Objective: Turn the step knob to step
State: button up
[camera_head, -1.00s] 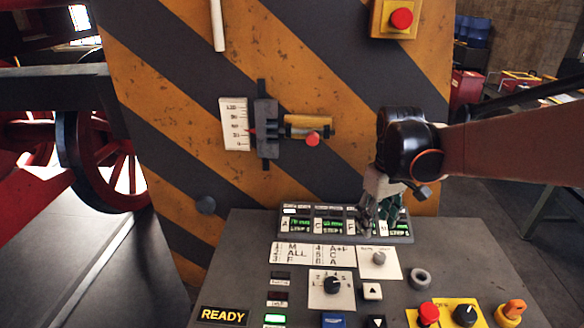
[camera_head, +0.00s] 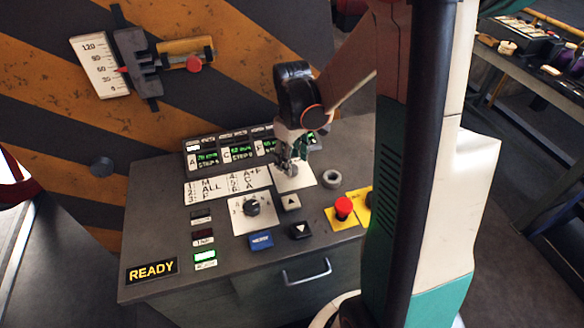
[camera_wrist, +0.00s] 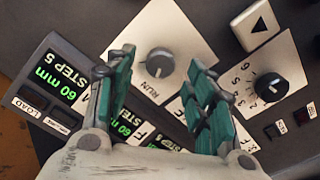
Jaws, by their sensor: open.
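The grey round knob (camera_wrist: 160,62) sits on a white plate (camera_wrist: 178,22) with the word RUN printed beside it. I take it for the step knob; a STEP label on its plate is not readable. In the head view the plate (camera_head: 303,181) shows, but my gripper covers the knob. My gripper (camera_head: 288,168) points down over this plate. In the wrist view my gripper (camera_wrist: 160,68) is open, with its green-padded fingers to the left and right of the knob. Whether they are level with it or above it cannot be told.
A black selector knob (camera_head: 252,205) with numbers sits to the left on its own plate. Up and down arrow buttons (camera_head: 291,202) (camera_head: 301,231) are near it. A display row (camera_head: 240,150) stands behind. A grey ring (camera_head: 331,179) and red button (camera_head: 343,207) are to the right.

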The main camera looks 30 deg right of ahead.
jog(key=shift+f+b, duration=0.3)
jog(key=shift+f, duration=1.05)
jog(key=shift+c, duration=0.3)
jog(key=c, duration=1)
jog(key=shift+m, duration=0.3)
jog(key=m, duration=1.1)
jog(key=shift+b, duration=0.3)
jog(key=shift+m, duration=0.3)
